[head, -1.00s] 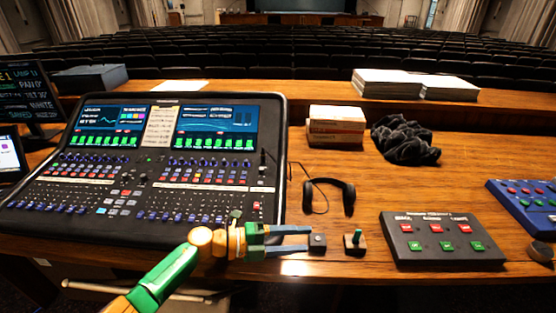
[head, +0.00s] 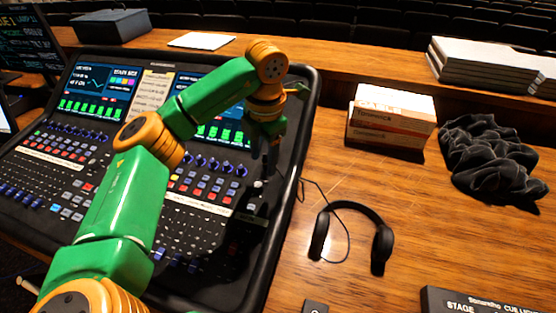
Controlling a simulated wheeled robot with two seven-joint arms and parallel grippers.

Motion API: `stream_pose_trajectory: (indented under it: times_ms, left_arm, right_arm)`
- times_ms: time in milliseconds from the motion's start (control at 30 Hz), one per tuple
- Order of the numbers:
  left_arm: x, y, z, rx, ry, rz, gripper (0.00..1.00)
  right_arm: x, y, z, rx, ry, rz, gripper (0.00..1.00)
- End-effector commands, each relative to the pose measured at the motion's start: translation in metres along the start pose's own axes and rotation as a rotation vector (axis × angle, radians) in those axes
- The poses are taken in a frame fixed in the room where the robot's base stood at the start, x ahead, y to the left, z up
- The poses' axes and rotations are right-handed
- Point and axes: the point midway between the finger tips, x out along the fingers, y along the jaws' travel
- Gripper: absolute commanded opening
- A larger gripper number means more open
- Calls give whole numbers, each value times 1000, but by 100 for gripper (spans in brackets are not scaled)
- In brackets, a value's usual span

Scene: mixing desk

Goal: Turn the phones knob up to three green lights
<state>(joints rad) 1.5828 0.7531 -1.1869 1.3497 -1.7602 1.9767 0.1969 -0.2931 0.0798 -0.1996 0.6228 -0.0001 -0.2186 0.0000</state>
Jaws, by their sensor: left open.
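The mixing desk (head: 283,215) fills the left half of the head view, with a black frame, two lit screens, faders and rows of small knobs. My left arm reaches across it. My left gripper (head: 266,163) points down over the desk's right-hand strip, open, with its dark fingers hard to separate from the black panel. A small pale-topped part (head: 258,184) shows just below the fingers; I cannot tell whether it is the phones knob. The phones knob and its lights are not clearly visible, being small or hidden by the gripper. My right gripper is not in view.
Black headphones (head: 381,243) lie right of the desk with their cable running to it. Tissue-like boxes (head: 391,118), a dark crumpled cloth (head: 490,160) and stacked white papers (head: 490,75) lie further right. A cue box (head: 480,303) is cut off at bottom right.

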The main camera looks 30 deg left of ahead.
Motion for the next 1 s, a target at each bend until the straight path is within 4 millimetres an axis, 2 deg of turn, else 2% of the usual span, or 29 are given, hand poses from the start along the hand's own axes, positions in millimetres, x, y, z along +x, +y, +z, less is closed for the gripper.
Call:
stream_pose_trajectory:
  times_ms: [333, 433, 633, 667, 833, 867, 1000]
  left_arm:
    - [59, 0, -1, 1, 4, -2, 56]
    - [67, -1, 0, 1, 1, -3, 56]
    - [68, -1, 0, 1, 0, -3, 56]
    - [68, -1, 0, 1, 0, -3, 51]
    - [68, -1, 0, 1, 0, -3, 5]
    - [68, -1, 0, 1, 0, -3, 0]
    - [68, -1, 0, 2, 0, -3, 0]
  right_arm:
    - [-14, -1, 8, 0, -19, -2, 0]
    - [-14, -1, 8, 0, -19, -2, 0]
    - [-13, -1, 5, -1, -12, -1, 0]
    - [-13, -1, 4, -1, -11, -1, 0]
    - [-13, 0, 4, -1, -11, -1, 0]
    - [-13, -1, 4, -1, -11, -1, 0]
    - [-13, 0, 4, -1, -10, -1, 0]
